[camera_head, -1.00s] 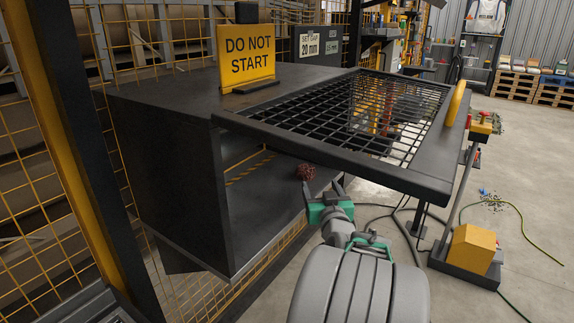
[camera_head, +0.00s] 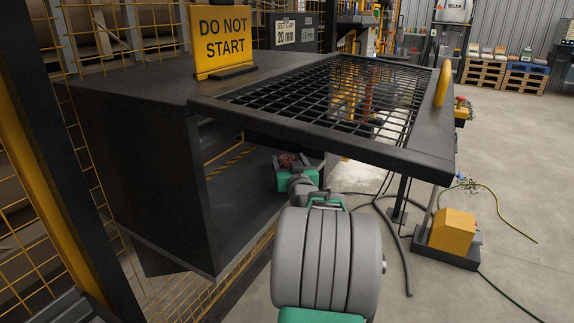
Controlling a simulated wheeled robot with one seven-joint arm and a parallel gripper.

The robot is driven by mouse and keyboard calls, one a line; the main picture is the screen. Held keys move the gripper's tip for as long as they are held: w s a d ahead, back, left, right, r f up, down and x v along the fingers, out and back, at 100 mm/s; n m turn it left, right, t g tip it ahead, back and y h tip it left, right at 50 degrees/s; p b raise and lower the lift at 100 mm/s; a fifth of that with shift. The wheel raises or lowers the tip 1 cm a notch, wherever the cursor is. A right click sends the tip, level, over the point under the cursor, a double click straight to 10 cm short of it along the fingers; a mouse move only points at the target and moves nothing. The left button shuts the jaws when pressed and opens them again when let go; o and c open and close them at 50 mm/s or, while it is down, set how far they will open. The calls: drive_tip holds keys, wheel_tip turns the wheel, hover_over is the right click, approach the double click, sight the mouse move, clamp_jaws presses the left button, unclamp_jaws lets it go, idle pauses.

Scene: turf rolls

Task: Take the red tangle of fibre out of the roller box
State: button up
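The roller box (camera_head: 140,150) is a dark box, open on the side facing me, with a raised mesh guard (camera_head: 340,95) reaching out from its top. The red tangle of fibre (camera_head: 287,160) is small and sits inside, low under the guard. My gripper (camera_head: 298,161) is green and grey and reaches in at the opening. Its fingers stand apart, with the tangle just beyond or between them. I cannot tell whether they touch it. The gripper body hides the tangle's lower part.
A yellow "DO NOT START" sign (camera_head: 223,41) stands on the box top. The guard's front bar hangs close above my arm. A yellow pedal unit (camera_head: 452,232) and cables lie on the floor at right. Yellow mesh fencing is at left. Open floor lies right.

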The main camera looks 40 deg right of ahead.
drive_tip(key=c, duration=1.3)
